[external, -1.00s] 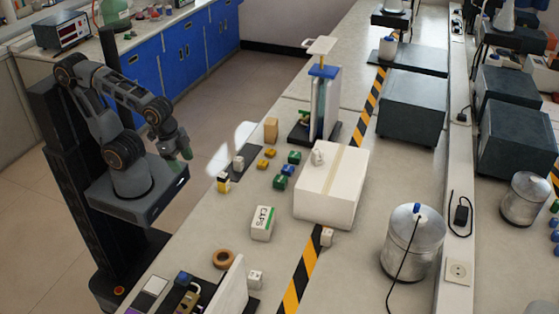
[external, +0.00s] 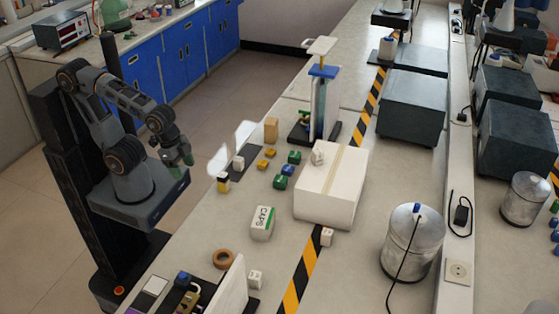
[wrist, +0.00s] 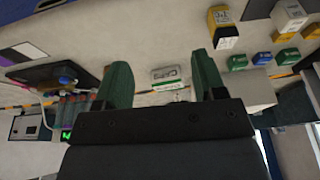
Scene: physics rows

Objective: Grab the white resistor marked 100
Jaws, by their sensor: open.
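Several small white blocks could be the resistor; their markings are too small to read. One white block (external: 239,162) sits on a dark pad near the bench's front edge. A third white block (external: 327,237) stands by the striped tape, and another white block (external: 255,280) is near the front. My gripper (external: 184,160) is open and empty, off the bench's front edge, left of all these blocks. In the wrist view its green fingers (wrist: 162,75) are apart, with the CAPS box visible beyond them.
The CAPS box (external: 262,223) and brown ring (external: 222,259) lie on the bench. A yellow-and-black block (external: 223,182) and green block (external: 280,182) are near the pad. The large white box (external: 318,207) and a metal canister (external: 412,243) stand behind. Bare bench lies around the CAPS box.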

